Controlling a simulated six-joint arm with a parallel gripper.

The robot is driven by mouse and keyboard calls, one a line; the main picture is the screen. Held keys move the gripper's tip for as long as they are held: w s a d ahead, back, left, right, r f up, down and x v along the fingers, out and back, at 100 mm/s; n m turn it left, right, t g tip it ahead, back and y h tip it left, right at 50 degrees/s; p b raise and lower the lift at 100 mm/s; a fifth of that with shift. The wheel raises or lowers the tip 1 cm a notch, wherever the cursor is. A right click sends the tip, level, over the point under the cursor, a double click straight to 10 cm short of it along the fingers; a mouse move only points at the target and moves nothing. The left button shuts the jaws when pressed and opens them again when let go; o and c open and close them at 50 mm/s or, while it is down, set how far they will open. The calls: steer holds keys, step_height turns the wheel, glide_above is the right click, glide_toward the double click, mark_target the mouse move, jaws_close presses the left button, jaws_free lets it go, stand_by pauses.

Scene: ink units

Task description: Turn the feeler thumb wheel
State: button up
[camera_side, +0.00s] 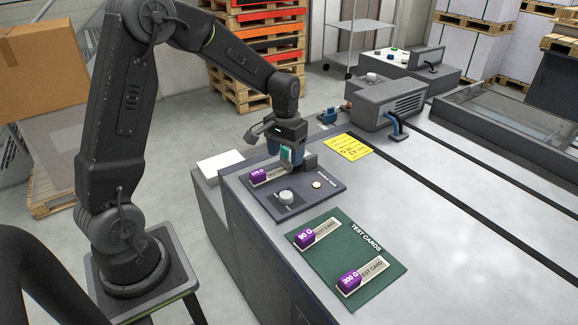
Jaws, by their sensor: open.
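My gripper (291,157) points down over the back of a dark panel (325,198) on the grey bench. It is open, and a small teal part shows at its fingers; I cannot tell whether that is a finger pad or the thumb wheel. The feeler thumb wheel cannot be picked out for certain; the gripper covers that spot. A dark block (308,163) stands just right of the fingers. A purple-ended card (259,176) lies on the panel left of the gripper. A grey knob (286,197) and a pale round button (317,184) sit nearer the front.
A green mat (375,290) in front holds two purple-ended test cards, marked 90 G (306,239) and 300 G (349,282). A yellow note (347,147) lies behind the panel. A grey machine with a blue lever (396,130) stands farther back. The bench right of the mat is clear.

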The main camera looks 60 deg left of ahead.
mark_target(286, 194)
step_height(286, 194, down, 14)
steer(key=n, duration=0.4)
stand_by(0.5)
steer(key=shift+c, duration=0.3)
steer(key=shift+r, duration=0.1)
steer(key=c, duration=0.9)
steer(key=shift+o, duration=0.2)
steer(key=shift+m, duration=1.9)
steer(key=o, duration=0.9)
steer(key=shift+r, duration=0.1)
